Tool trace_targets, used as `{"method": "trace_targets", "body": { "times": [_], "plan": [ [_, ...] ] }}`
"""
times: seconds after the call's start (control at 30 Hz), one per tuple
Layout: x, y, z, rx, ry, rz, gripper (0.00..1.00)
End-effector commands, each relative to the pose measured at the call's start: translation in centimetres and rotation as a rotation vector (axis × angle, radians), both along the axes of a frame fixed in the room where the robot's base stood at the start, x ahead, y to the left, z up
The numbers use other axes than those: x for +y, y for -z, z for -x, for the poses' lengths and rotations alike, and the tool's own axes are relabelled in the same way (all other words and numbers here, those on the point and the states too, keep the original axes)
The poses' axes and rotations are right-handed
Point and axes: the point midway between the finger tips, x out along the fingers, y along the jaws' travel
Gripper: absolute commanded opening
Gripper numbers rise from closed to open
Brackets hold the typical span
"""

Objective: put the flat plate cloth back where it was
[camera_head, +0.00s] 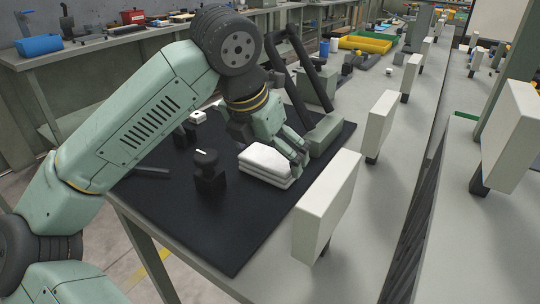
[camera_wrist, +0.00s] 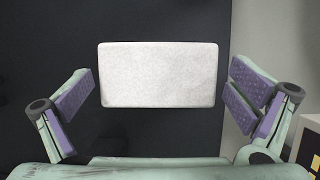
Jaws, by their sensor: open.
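The flat plate cloth looks like a white folded stack (camera_head: 266,163) lying on a black mat (camera_head: 215,235) on the workbench. In the wrist view the cloth (camera_wrist: 160,74) is a pale textured rectangle, lying between the finger lines and a little beyond them. My gripper (camera_head: 296,151) is just above the cloth at its right side in the head view. In the wrist view my gripper (camera_wrist: 160,105) has its fingers spread wide, with gaps on both sides of the cloth. Nothing is held. The far side of the cloth is partly hidden by my gripper in the head view.
A small black block device (camera_head: 208,178) stands left of the cloth. A grey-green machine with a black frame (camera_head: 318,90) stands behind. White upright panels (camera_head: 327,207) line the bench's right side. The mat's front part is clear.

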Motion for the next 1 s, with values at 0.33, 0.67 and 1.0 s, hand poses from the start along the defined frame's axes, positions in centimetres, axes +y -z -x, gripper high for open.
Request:
{"method": "trace_targets", "body": {
  "times": [0.33,0.67,1.0],
  "plan": [
    [1.6,-6.9,2.3,-0.003,-0.002,-0.002,1.00],
    [2.4,-10.0,3.5,-0.001,-0.001,-0.002,1.00],
    [0.6,-10.5,3.9,-0.031,0.069,0.084,1.00]
  ]
}}
